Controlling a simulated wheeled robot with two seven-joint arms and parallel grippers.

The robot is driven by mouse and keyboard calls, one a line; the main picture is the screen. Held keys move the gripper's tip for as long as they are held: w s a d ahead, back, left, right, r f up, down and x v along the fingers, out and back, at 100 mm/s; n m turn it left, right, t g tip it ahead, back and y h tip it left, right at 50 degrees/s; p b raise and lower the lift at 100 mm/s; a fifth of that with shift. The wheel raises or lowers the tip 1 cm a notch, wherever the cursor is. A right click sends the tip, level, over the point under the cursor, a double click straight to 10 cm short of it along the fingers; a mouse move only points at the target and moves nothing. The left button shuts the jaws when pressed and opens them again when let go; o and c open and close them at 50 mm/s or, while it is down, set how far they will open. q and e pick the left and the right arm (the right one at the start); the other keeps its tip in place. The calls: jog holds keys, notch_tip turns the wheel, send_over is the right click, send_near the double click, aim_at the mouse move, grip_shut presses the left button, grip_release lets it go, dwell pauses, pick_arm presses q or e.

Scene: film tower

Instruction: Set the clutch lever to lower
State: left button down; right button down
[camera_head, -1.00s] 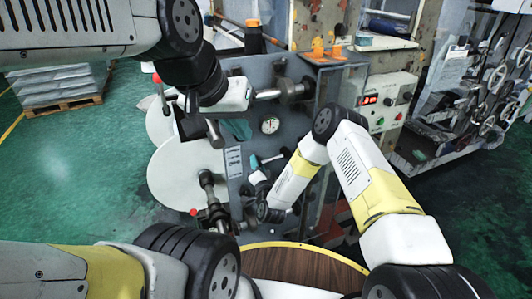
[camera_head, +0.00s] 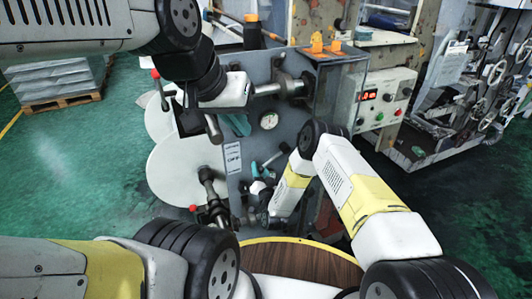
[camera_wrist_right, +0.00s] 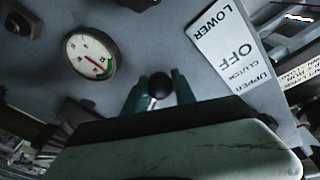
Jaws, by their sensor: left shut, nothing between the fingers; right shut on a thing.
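The clutch lever's round black knob (camera_wrist_right: 159,86) shows in the right wrist view between the teal fingers of my right gripper (camera_wrist_right: 160,92), which is shut on it. The white clutch plate (camera_wrist_right: 238,50) beside it reads LOWER, OFF and UPPER, and appears upside down there. The plate also shows in the head view (camera_head: 233,158), on the grey machine front. My right gripper (camera_head: 256,170) is just right of the plate there, and the lever is mostly hidden. My left gripper (camera_head: 238,124) is shut and empty, higher up in front of the machine.
A round gauge (camera_head: 269,121) is above and right of the right gripper. Large pale discs (camera_head: 185,172) stand at the machine's left. A red-tipped lever (camera_head: 193,208) sticks out low. A control box (camera_head: 378,100) is at the right. Green floor is open at the left.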

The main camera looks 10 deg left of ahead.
jog(key=shift+w+d+f+n, duration=0.2)
jog(key=shift+d+f+n, duration=0.2)
jog(key=shift+f+n, duration=0.4)
jog(key=c, duration=1)
grip_release()
jog(key=v, duration=0.7)
jog(key=shift+s+d+f, duration=0.1)
jog(key=shift+s+d, duration=0.1)
jog(key=shift+s, duration=0.1)
